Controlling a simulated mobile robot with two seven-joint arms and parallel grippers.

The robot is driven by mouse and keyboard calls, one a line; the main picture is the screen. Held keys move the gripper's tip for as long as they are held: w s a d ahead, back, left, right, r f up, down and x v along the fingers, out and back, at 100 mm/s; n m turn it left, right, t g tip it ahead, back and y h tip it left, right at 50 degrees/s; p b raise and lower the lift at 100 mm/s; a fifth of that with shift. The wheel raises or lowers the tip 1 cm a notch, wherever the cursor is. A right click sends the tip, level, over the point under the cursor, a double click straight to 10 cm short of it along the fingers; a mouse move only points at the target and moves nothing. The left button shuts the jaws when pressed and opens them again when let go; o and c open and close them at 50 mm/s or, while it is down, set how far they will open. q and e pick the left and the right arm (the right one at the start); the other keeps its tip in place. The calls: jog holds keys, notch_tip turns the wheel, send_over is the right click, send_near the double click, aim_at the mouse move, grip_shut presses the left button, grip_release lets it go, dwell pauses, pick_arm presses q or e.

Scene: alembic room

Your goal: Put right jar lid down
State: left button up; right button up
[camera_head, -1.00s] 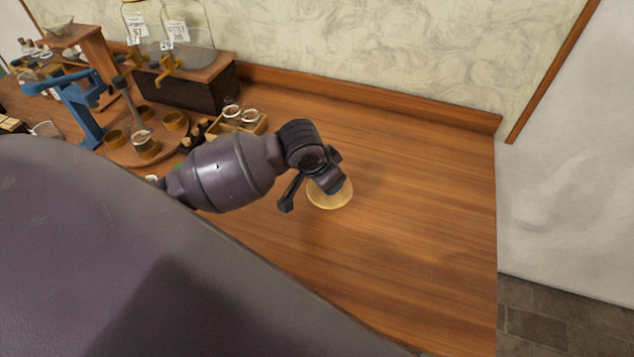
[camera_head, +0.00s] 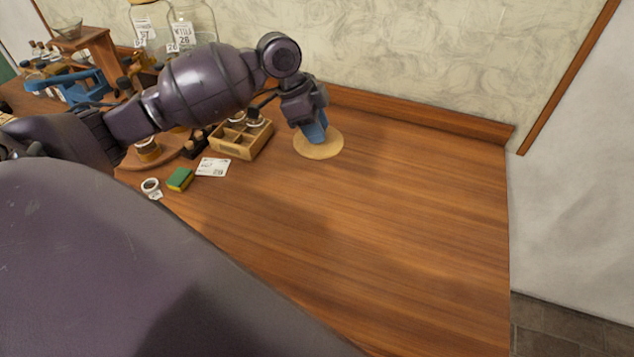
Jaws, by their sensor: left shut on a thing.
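The jar lid (camera_head: 325,150), a pale round wooden disc, is over the bare counter toward the back wall. My left gripper (camera_head: 315,133) comes down on it from above, shut on it, with a blue finger part showing. The lid looks flat and low; I cannot tell whether it touches the counter. The right glass jar (camera_head: 205,22) and left glass jar (camera_head: 148,16) stand at the back left, with labels and their tops near or past the picture edge. My right gripper is not in view.
A divided wooden box (camera_head: 242,150) stands left of the lid. A white card (camera_head: 212,167), a green and yellow sponge (camera_head: 180,179) and a small white ring (camera_head: 150,185) lie nearer. A blue stand (camera_head: 75,90) is far left. The counter (camera_head: 400,220) is clear at front and right.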

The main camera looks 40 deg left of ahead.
pick_arm(q)
notch_tip(320, 180, down, 11)
jog(key=shift+f+b, duration=0.1)
jog(key=shift+b, duration=0.35)
jog(key=shift+f, duration=2.35)
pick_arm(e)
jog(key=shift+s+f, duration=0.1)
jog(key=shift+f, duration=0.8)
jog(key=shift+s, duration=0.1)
pick_arm(q)
jog(key=o, duration=0.6)
jog(key=shift+f, duration=0.1)
jog(key=o, duration=0.3)
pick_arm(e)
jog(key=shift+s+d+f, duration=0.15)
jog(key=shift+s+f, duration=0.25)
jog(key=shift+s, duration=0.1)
